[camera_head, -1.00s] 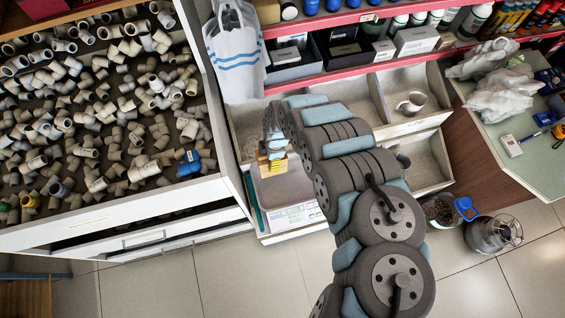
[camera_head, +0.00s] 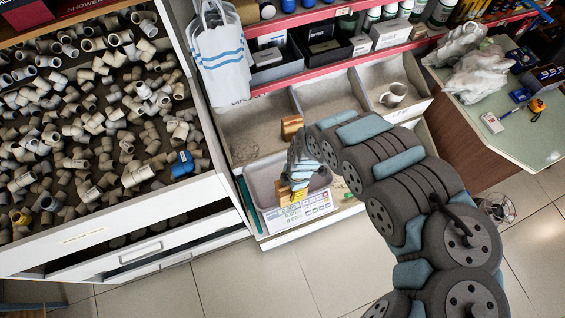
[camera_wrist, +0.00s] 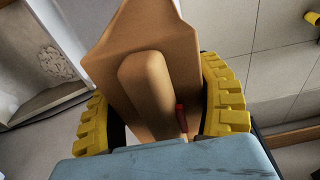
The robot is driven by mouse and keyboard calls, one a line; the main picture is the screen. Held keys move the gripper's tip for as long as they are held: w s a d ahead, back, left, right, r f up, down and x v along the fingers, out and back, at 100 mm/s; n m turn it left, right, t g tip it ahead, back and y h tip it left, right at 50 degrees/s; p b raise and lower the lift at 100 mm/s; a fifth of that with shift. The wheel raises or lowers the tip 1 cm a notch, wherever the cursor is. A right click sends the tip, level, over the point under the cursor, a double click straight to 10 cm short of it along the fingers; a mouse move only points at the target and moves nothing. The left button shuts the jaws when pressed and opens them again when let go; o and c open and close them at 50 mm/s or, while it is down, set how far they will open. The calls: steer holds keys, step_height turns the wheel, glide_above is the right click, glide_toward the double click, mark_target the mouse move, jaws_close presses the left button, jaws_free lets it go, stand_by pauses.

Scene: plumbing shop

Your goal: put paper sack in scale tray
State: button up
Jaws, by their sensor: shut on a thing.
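The brown paper sack (camera_wrist: 120,75) fills the middle of the wrist view, between the yellow fingers of my gripper (camera_wrist: 160,112). The fingers are shut on it. A rounded tan part stands out from its near side, with a small red piece beside it. In the head view my gripper (camera_head: 297,190) points down over the scale tray (camera_head: 262,186), and only a little of the sack shows. The tray is a shallow grey pan on a white scale with a display panel (camera_head: 300,210). I cannot tell whether the sack touches the tray.
A small orange-brown block (camera_head: 291,127) stands behind the tray by the bin divider. A cup (camera_head: 393,95) sits in the right bin. White bags (camera_head: 232,65) hang above the bins. A drawer unit of pipe fittings (camera_head: 100,120) stands at the left. Plastic bags (camera_head: 477,70) lie on the right counter.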

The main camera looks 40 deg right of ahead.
steer(key=w+d+f+b, duration=0.7)
steer(key=w+f+b, duration=0.1)
steer(key=w+f, duration=0.1)
steer(key=shift+w+d+f, duration=0.25)
steer(key=shift+w, duration=0.15)
stand_by(0.9)
steer(key=shift+f, duration=0.1)
steer(key=shift+w+d+f+b, duration=0.1)
steer(key=shift+d+f+b, duration=0.1)
steer(key=shift+f+b, duration=1.15)
steer(key=shift+f+p, duration=0.4)
